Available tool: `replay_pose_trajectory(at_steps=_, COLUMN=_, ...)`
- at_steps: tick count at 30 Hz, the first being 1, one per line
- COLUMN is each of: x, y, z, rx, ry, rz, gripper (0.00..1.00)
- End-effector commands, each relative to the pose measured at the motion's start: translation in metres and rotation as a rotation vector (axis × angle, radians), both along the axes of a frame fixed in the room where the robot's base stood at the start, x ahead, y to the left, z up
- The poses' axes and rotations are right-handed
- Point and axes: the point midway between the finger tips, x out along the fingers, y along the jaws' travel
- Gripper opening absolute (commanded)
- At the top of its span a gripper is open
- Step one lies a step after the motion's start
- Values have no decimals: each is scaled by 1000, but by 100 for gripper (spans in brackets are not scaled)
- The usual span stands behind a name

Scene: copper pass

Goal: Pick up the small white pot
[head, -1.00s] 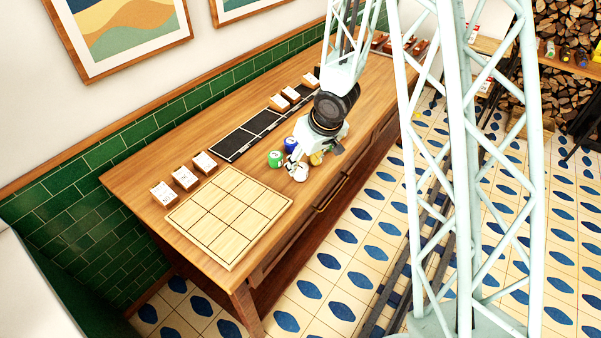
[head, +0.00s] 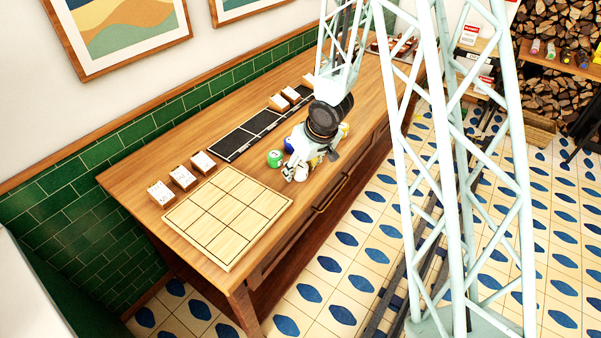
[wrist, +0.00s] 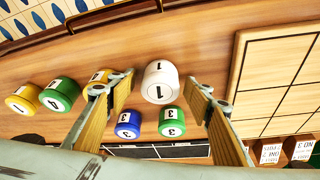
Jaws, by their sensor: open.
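The small white pot (wrist: 160,82) with a black 1 on it stands on the wooden counter in the wrist view. My gripper (wrist: 160,90) is open, one finger on each side of the pot, with a visible gap on both sides. I cannot tell how far above the counter the fingertips are. In the head view my gripper (head: 303,168) is low over the counter and largely covers the white pot.
Close by stand a green pot (wrist: 171,122) and a blue pot (wrist: 129,123). A yellow pot (wrist: 98,80) is partly behind the left finger. Another green pot (wrist: 58,94) and yellow pot (wrist: 20,99) stand further left. A gridded wooden board (head: 228,215) lies beside them.

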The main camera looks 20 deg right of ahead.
Motion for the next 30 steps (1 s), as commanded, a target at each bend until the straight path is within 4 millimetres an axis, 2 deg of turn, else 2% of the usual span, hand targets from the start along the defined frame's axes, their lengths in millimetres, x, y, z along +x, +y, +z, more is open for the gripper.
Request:
replay_pose_trajectory(at_steps=10, x=0, y=0, z=0, rx=0, ry=0, rz=0, gripper=47)
replay_pose_trajectory(at_steps=20, x=0, y=0, z=0, rx=0, ry=0, rz=0, gripper=18)
replay_pose_trajectory(at_steps=30, x=0, y=0, z=1, rx=0, ry=0, rz=0, gripper=18)
